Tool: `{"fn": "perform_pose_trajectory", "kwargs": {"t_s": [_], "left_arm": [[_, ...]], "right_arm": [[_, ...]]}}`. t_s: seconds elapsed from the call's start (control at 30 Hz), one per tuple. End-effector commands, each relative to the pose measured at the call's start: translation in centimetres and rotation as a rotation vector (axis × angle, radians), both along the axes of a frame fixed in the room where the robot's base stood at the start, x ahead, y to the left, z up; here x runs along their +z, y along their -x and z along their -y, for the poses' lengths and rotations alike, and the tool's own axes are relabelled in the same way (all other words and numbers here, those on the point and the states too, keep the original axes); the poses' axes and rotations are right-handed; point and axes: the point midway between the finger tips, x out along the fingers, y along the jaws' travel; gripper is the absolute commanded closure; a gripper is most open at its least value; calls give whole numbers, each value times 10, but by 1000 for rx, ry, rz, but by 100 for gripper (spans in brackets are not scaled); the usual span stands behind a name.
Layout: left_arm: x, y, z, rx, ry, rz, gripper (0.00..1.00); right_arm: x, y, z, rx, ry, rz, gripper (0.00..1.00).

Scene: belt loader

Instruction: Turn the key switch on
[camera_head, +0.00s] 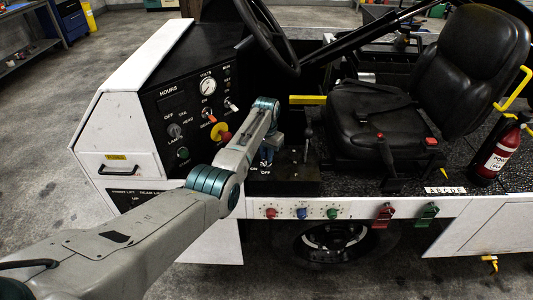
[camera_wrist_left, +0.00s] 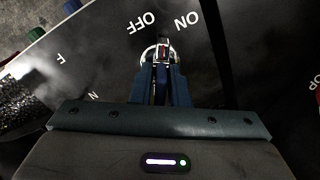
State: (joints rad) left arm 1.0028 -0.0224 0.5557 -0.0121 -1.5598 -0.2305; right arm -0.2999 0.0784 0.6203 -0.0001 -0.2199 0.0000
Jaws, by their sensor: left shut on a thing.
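The key switch (camera_wrist_left: 163,49) shows in the left wrist view as a round metal fitting on the black panel, between the printed words OFF and ON. My left gripper (camera_wrist_left: 161,66) is shut on the key switch, its two blue fingers coming up to it from below in this view. In the head view my left gripper (camera_head: 267,156) points down at the low panel beside the console, over the ON and OFF print. There it hides the key switch. Which label the key points to is hard to tell. My right gripper is not in view.
The steering wheel (camera_head: 268,30) is above. A lever (camera_head: 308,140) and the black seat (camera_head: 390,115) are to the right. Coloured buttons line the white sill (camera_head: 352,212).

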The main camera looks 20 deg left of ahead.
Motion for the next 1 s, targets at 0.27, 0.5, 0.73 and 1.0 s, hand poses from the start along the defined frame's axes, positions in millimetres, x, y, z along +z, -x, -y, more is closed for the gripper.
{"fn": "perform_pose_trajectory", "kwargs": {"t_s": [0.27,0.5,0.73,1.0], "left_arm": [[3,-1,1,-138,0,3,100],[3,-1,1,-259,0,5,100],[3,-1,1,-366,0,5,100],[3,-1,2,-465,-1,7,100]], "right_arm": [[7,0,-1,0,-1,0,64],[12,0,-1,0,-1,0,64],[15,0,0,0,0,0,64],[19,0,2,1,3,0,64]]}}
